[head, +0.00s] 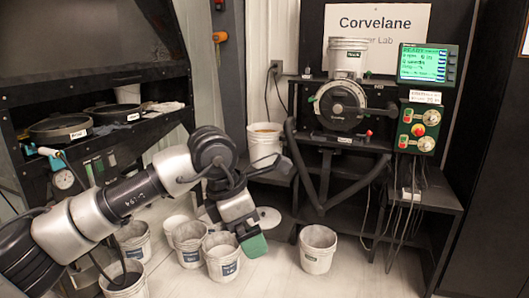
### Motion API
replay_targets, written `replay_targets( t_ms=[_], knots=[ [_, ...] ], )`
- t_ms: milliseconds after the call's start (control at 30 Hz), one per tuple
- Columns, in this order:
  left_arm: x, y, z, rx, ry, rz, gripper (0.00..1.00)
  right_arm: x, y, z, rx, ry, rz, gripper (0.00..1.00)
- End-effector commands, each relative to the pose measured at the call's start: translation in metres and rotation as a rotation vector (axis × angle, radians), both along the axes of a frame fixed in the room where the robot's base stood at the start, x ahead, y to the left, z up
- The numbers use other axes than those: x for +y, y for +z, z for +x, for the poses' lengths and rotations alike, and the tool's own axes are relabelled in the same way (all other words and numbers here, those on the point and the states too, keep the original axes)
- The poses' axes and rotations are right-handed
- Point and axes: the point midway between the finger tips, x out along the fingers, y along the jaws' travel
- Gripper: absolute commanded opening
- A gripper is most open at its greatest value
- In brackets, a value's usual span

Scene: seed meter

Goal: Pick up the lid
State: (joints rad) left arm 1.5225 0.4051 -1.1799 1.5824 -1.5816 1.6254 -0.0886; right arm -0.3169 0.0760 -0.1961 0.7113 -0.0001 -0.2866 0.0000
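A flat, pale round disc (270,216), which looks like the lid, lies on the floor below the meter stand. My arm comes in from the left, and its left gripper (251,243) points down in front of the disc, with a green fingertip showing. The gripper hides the disc's left part. I cannot tell whether the gripper is open or shut, and I see nothing held in it. My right gripper is out of view.
Several white buckets stand on the floor around the gripper, one close by (222,262) and one to the right (318,252). A filled bucket (265,142) stands behind. The meter stand (328,170) rises at the right. Bare floor (275,275) shows in front.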

Motion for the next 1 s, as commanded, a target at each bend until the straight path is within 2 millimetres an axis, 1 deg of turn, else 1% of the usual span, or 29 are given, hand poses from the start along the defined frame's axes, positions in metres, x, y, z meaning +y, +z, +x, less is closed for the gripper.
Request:
replay_targets(
  t_ms=[433,467,500,567,633,700,733,767,833,900,967,1000],
  knots=[
    [0.0,0.0,0.0,0.0,0.0,0.0,1.0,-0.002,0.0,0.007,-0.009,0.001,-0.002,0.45],
    [0.0,0.0,0.0,0.0,0.0,0.0,0.97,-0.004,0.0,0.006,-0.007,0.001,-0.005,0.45],
    [0.0,0.0,0.0,0.004,0.001,-0.003,0.91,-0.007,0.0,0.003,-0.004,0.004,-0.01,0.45],
    [-0.003,-0.003,0.0,0.021,0.003,-0.025,0.82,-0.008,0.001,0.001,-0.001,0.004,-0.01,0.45],
    [-0.011,-0.008,0.0,0.074,0.008,-0.091,0.71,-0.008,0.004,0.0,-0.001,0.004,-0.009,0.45],
    [-0.024,-0.018,0.001,0.165,0.029,-0.211,0.6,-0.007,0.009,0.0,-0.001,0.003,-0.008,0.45],
    [-0.031,-0.022,0.002,0.217,0.046,-0.279,0.59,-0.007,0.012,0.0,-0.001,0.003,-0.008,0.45],
    [-0.038,-0.027,0.004,0.276,0.068,-0.354,0.59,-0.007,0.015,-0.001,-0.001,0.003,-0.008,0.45],
    [-0.053,-0.038,0.01,0.429,0.148,-0.56,0.59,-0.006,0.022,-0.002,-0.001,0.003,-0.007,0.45],
    [-0.063,-0.051,0.022,0.592,0.271,-0.778,0.59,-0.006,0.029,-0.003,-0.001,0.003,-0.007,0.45],
    [-0.063,-0.066,0.036,0.727,0.408,-0.956,0.59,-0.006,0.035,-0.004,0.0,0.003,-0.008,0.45],
    [-0.061,-0.08,0.047,0.813,0.515,-1.069,0.59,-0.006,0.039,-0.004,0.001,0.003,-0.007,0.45]
  ],
)
